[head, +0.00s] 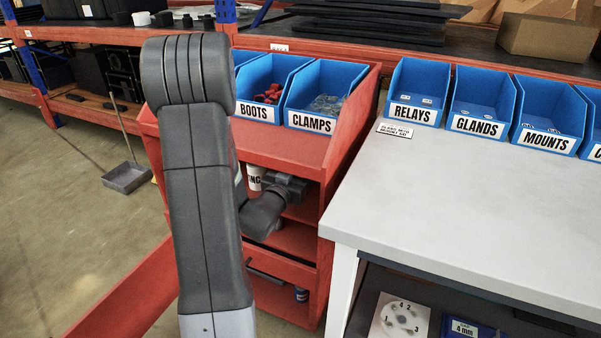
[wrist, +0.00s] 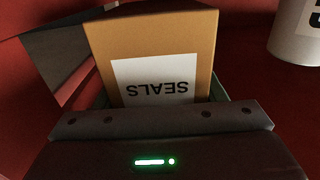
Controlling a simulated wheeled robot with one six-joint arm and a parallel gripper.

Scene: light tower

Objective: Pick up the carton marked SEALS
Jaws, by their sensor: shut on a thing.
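The carton marked SEALS (wrist: 155,45) is tan with a white label, and its lettering reads upside down in the wrist view. My gripper (wrist: 158,100) is shut on this carton, with its dark body across the near side of it. In the head view my gripper (head: 289,188) reaches into the open front of the red cabinet (head: 300,150), below its top. The carton cannot be made out in the head view. Whether the carton touches the shelf under it cannot be told.
A white container (wrist: 298,36) with dark lettering stands right of the carton. Blue bins marked BOOTS (head: 257,112) and CLAMPS (head: 311,119) sit on the cabinet. A grey-topped bench (head: 460,195) with several blue bins is at the right. A dustpan (head: 127,177) lies on the floor.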

